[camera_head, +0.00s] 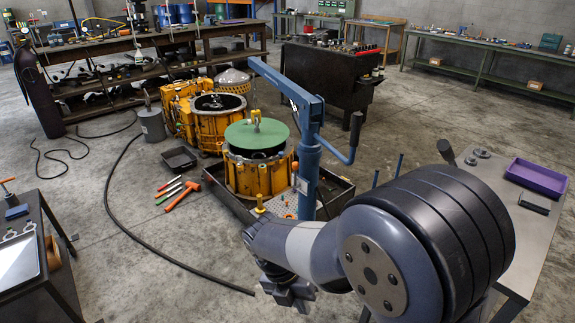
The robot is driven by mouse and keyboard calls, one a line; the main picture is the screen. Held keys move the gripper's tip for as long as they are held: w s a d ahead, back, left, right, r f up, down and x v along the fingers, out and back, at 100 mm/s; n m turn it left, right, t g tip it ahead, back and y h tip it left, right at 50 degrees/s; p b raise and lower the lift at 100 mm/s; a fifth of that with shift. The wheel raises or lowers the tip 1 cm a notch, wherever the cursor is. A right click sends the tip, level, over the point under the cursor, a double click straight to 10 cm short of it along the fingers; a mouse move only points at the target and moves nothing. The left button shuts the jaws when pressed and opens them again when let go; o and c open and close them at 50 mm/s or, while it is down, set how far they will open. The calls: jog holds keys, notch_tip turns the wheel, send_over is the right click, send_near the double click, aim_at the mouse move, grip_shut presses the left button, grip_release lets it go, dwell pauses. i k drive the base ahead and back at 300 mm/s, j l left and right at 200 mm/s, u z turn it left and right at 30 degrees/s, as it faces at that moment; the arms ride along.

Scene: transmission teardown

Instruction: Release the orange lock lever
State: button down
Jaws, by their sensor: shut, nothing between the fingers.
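I cannot pick out the orange lock lever for certain. A small orange piece (290,216) shows low beside the blue crane's post (308,165), partly behind my arm. A tool with an orange-red handle (8,181) stands on the left bench. The yellow transmission housing (258,178) stands beside the crane, with a green round plate (256,134) over it and a yellow lifting fitting (256,117) on the plate. My gripper (290,292) is low in front of the crane, shut and empty, its fingertips small and dark. It appears apart from these things.
An orange hammer (181,195) and several hand tools lie on the floor left of the housing. A black hose (128,220) curves across the floor. A grey table (483,184) with a purple tray (537,178) is at right. Open floor lies at left centre.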

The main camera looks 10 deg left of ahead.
aim_at(296, 165)
jog(key=i+j, duration=0.2)
jog(key=i, duration=0.3)
jog(key=i+j, duration=0.25)
jog(key=i, duration=0.25)
jog(key=i+j+z, duration=0.1)
jog(key=i, duration=0.35)
jog(key=i+j, duration=0.65)
jog(key=i, duration=0.35)
jog(key=l+z, duration=0.05)
